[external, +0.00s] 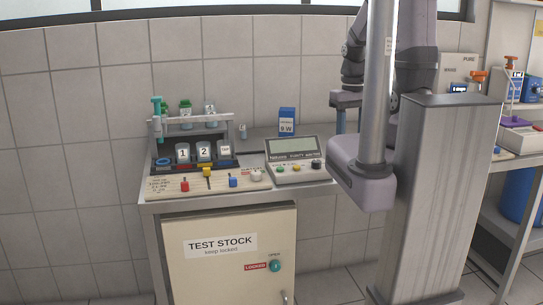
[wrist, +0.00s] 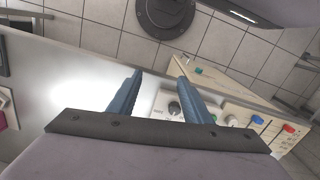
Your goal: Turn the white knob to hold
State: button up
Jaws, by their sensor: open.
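The white knob (external: 255,174) sits at the right end of the sloped control panel (external: 160,188), beside the meter. In the wrist view the white knob (wrist: 232,122) is right of my right finger, outside the space between the fingers. My gripper (wrist: 158,68) has two blue fingers spread apart with nothing between their tips. In the external view my gripper (external: 341,122) hangs right of the meter, well apart from the knob and partly hidden by my arm. The knob's pointer and the hold mark are too small to read.
The meter (external: 292,147) stands right of the panel, with small knobs on its front. Red, yellow and blue knobs share the panel, left of the white knob. A rack with numbered blocks (external: 183,153) and a blue box (external: 287,121) stand behind. Bare counter lies at the right.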

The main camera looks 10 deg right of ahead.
jog(key=s+a+f+n+g, duration=0.1)
jog(key=s+a+f+n, duration=0.15)
jog(key=a+f, duration=0.2)
jog(key=n+b, duration=0.2)
jog(key=n, duration=0.1)
send_near(256, 173)
jog(key=shift+m+t+h, duration=0.25)
jog(key=shift+t+h, duration=0.05)
jog(key=shift+t, duration=0.1)
jog(key=s+d+f, duration=0.1)
jog(key=s, duration=0.1)
jog(key=s+d+f, duration=0.4)
jog(key=shift+s+d+f, duration=0.1)
jog(key=shift+s+f, duration=0.05)
jog(key=shift+s, duration=0.1)
jog(key=w+a+r+m, duration=0.1)
jog(key=w, duration=0.1)
jog(key=w+a+r+m, duration=0.2)
jog(key=w+a+r+m+t+y, duration=0.1)
jog(key=w+a, duration=0.1)
jog(key=shift+a+r+m, duration=0.15)
jog(key=shift+a+m, duration=0.05)
jog(key=shift+m, duration=0.2)
jog(key=shift+s+r+m, duration=0.1)
jog(key=shift+m, duration=0.7)
jog(key=m, duration=0.2)
jog(key=shift+s+d+m, duration=0.2)
jog(key=shift+d+m, duration=0.05)
jog(key=shift+m, duration=0.15)
